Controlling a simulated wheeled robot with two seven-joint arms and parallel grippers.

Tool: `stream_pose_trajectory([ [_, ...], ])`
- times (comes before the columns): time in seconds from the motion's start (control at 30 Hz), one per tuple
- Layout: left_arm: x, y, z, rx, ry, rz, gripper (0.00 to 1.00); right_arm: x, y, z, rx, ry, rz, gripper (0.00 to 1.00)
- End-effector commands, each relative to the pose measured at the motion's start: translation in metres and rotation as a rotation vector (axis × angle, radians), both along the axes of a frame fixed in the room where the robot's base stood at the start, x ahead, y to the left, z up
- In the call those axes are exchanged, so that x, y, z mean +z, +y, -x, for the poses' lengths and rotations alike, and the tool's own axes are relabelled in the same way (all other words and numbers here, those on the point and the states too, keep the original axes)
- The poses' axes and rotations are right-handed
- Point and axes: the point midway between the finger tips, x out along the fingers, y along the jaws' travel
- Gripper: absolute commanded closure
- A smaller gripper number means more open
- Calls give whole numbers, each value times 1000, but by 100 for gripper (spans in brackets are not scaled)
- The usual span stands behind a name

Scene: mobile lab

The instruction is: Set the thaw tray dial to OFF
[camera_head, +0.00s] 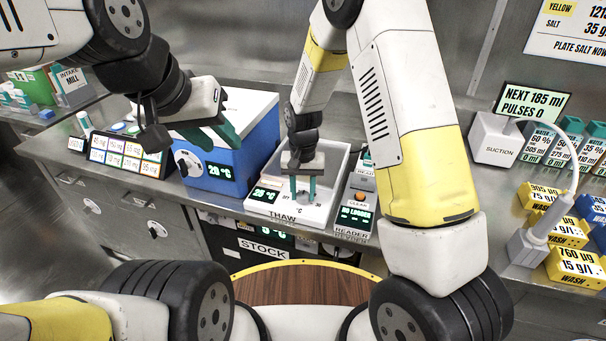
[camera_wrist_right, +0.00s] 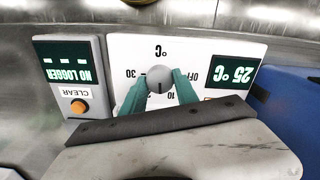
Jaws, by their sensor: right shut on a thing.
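The thaw tray (camera_head: 263,212) is a white, open-topped unit on the steel bench with a THAW label. Its green display (camera_head: 265,194) reads 25 °C. Its dial (camera_wrist_right: 160,80) is a round grey knob on the front panel, with OFF, 10 and 30 marked around it. A dark mark on the knob faces the 10 side in the wrist view, which shows the panel upside down. My right gripper (camera_head: 302,192) has its teal fingers on both sides of the knob, shut on it. My left gripper (camera_head: 212,132) hangs by the blue bath, fingers apart and empty.
The blue bath (camera_head: 216,181) showing 20 °C stands left of the tray. The reader (camera_head: 357,203) with NO LOGGER and an orange CLEAR button is close on the right. A suction unit (camera_head: 494,140) and yellow wash boxes (camera_head: 574,266) are right.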

Motion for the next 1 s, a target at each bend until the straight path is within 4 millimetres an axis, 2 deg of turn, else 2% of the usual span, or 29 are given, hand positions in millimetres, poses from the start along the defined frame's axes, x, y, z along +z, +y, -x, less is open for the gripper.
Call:
stream_pose_trajectory([
  [1.0,0,0,0,0,0,0,64,1,1,-1,962,-4,0,100],
])
